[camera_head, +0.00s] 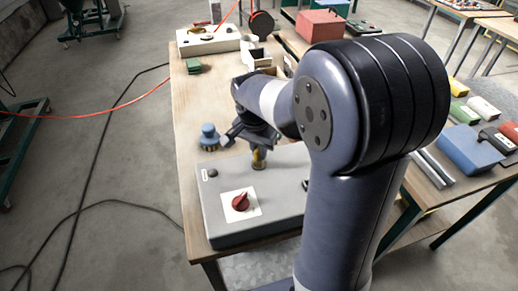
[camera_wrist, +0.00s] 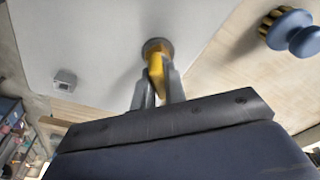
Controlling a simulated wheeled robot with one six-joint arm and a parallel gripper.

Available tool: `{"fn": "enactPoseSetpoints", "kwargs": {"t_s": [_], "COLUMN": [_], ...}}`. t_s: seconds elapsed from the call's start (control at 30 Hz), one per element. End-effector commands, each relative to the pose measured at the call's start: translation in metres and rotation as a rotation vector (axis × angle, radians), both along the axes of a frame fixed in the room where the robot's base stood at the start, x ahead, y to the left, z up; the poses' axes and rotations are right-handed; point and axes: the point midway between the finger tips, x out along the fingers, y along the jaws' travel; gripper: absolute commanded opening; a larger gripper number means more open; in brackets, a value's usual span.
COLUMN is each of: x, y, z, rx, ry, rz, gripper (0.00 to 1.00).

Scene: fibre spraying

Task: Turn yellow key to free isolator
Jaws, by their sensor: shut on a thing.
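The yellow key (camera_wrist: 157,70) stands in a round dark collar on the grey panel box, seen in the wrist view. My gripper (camera_wrist: 160,84) is shut on the key, one finger on each side of it. In the head view the yellow key (camera_head: 259,158) shows below my gripper (camera_head: 256,143), near the box's back edge. The grey box (camera_head: 284,205) lies flat on the wooden table. A red rotary knob (camera_head: 241,201) on a white square plate sits at its front; I take this to be the isolator. Its pointer direction is too small to read.
A blue knobbed brush (camera_head: 209,137) stands on the table behind the box, to the left of my gripper. A green block (camera_head: 193,65) and a white box (camera_head: 208,41) lie farther back. A side table with a blue box (camera_head: 467,147) is at the right.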

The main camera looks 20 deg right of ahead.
Motion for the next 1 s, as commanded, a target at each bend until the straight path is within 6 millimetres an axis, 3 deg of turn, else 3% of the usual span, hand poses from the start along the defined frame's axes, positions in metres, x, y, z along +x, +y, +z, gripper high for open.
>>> {"fn": "enactPoseSetpoints", "kwargs": {"t_s": [0.23, 0.97, 1.0], "x": [0.0000, 0.0000, -0.0001], "y": [0.0004, 0.0002, 0.0001], "z": [-0.0002, 0.0001, 0.0000], "rx": [0.000, 0.000, 0.000], "ry": [0.001, 0.001, 0.001], "rz": [-0.083, -0.864, -0.857], "gripper": [0.00, 0.00, 0.15]}}
